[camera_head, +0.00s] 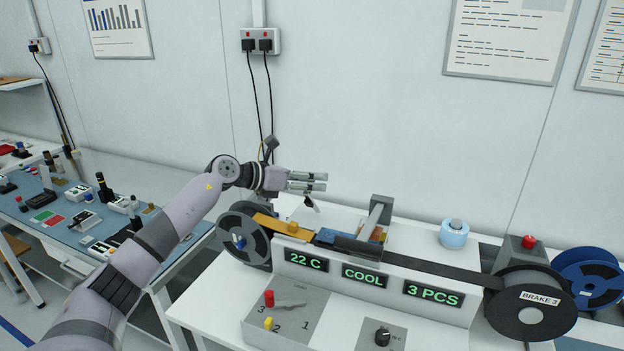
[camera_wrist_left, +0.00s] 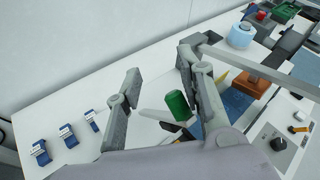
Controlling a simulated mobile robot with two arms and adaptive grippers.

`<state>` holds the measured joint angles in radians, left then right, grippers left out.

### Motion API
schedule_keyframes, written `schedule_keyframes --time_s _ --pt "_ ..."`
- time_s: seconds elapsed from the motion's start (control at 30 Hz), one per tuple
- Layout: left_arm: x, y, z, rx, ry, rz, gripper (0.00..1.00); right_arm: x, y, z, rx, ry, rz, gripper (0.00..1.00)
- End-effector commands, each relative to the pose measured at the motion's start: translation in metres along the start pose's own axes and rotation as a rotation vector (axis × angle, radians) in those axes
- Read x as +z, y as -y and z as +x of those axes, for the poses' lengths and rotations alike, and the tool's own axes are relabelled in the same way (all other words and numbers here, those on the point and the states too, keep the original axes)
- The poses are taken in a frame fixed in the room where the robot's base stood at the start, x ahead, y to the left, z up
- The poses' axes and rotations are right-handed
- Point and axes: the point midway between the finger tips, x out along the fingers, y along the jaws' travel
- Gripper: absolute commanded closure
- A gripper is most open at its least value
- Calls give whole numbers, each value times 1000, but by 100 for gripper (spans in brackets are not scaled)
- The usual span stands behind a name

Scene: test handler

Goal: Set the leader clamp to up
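My left gripper (camera_head: 325,181) is above the back of the tape machine, its two fingers apart and pointing right. In the left wrist view the gripper (camera_wrist_left: 160,63) is open. A green cylindrical grip (camera_wrist_left: 178,105) on a pale lever shows close to the inner side of its right-hand finger; I cannot tell whether they touch. The lever appears tilted, and its base is partly hidden by the gripper. No label marks it as the leader clamp. The black tape (camera_head: 440,269) runs right from the blue track (camera_head: 345,242). My right gripper is not in view.
A tilted grey arm (camera_head: 375,217) stands over the track. A red-knobbed lever (camera_head: 269,298) is on the front panel. A light-blue roll (camera_head: 454,234) stands behind. Blue clips (camera_wrist_left: 69,137) lie at left in the wrist view.

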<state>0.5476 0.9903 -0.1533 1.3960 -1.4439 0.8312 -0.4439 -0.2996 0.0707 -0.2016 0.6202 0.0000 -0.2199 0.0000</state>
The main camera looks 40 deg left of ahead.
Motion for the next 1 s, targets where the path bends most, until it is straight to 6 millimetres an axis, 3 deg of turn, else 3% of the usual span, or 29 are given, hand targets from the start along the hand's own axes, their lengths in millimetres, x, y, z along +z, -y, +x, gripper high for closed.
schedule_keyframes --time_s 0.27,1.0 --pt "-1 -1 -1 2 -4 0 65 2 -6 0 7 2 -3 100" --pt "18 -3 -49 1 0 1 65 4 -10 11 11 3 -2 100"
